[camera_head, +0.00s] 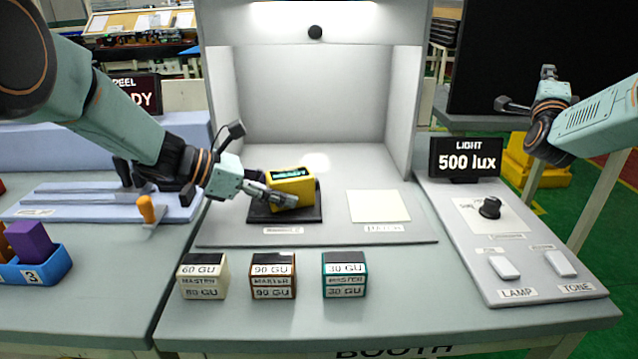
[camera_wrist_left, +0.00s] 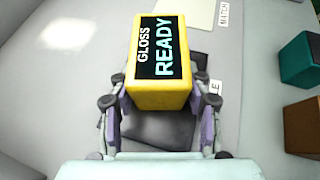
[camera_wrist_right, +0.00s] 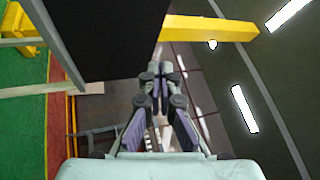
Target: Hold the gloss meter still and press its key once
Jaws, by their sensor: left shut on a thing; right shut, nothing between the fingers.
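The yellow gloss meter (camera_head: 300,190) sits on a dark pad (camera_head: 262,213) inside the light booth. Its dark display reads "GLOSS READY" in the left wrist view (camera_wrist_left: 160,50). My left gripper (camera_head: 278,194) is shut on the meter, one finger on each side in the left wrist view (camera_wrist_left: 162,105). The meter's key is not clearly visible in these frames. My right gripper (camera_head: 546,74) is shut and empty, raised at the far right, well away from the meter. Its closed fingertips also show in the right wrist view (camera_wrist_right: 160,70).
A cream card (camera_head: 378,206) lies right of the pad. Three labelled master blocks, 60 GU (camera_head: 203,276), 90 GU (camera_head: 273,275) and 30 GU (camera_head: 345,275), stand in front. A control panel (camera_head: 520,250) with a knob and switches and a "500 lux" display (camera_head: 466,158) are at right.

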